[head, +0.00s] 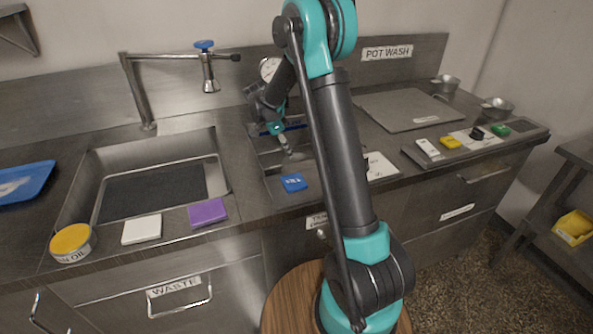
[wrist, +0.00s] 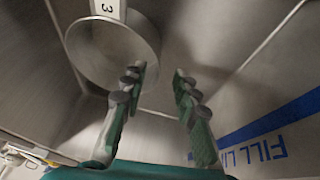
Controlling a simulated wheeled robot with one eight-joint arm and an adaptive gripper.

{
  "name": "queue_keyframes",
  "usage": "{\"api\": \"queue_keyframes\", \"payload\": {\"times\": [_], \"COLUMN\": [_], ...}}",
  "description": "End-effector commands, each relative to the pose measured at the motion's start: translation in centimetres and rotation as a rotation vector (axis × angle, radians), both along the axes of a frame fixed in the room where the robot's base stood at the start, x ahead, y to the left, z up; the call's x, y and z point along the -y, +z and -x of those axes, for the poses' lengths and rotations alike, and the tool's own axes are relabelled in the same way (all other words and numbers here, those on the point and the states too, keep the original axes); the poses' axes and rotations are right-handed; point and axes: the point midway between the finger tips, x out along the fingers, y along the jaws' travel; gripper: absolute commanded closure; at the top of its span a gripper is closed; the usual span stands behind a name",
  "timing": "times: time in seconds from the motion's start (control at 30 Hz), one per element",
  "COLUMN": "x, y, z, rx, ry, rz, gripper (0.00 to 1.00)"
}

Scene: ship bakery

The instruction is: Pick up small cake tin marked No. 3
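The small round metal tin (wrist: 88,60) lies in the upper left of the wrist view, with a white label reading 3 (wrist: 107,9) at its top edge. My gripper (wrist: 158,76) is open and empty. Its left finger overlaps the tin's right side and its right finger is outside the rim; I cannot tell whether they touch it. In the head view my gripper (head: 284,141) points down into the small metal basin (head: 262,164). I cannot make out the tin there.
The basin wall bears a blue FILL line (wrist: 275,135) close to my right finger. Left are a larger sink (head: 85,190), a purple block (head: 207,213) and a yellow-lidded tin (head: 72,242).

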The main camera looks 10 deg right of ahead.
Motion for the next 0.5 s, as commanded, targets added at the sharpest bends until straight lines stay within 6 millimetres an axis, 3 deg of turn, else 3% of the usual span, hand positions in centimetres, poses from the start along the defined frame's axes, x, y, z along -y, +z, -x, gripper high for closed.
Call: {"api": "queue_keyframes", "payload": {"times": [0.23,0.5], "x": [1.4,1.6], "y": [-3.0,-3.5], "z": [0.4,0.4], "rx": [0.001,0.0], "ry": [-0.002,-0.001], "rz": [0.0,0.0], "gripper": [0.7,0.7]}}
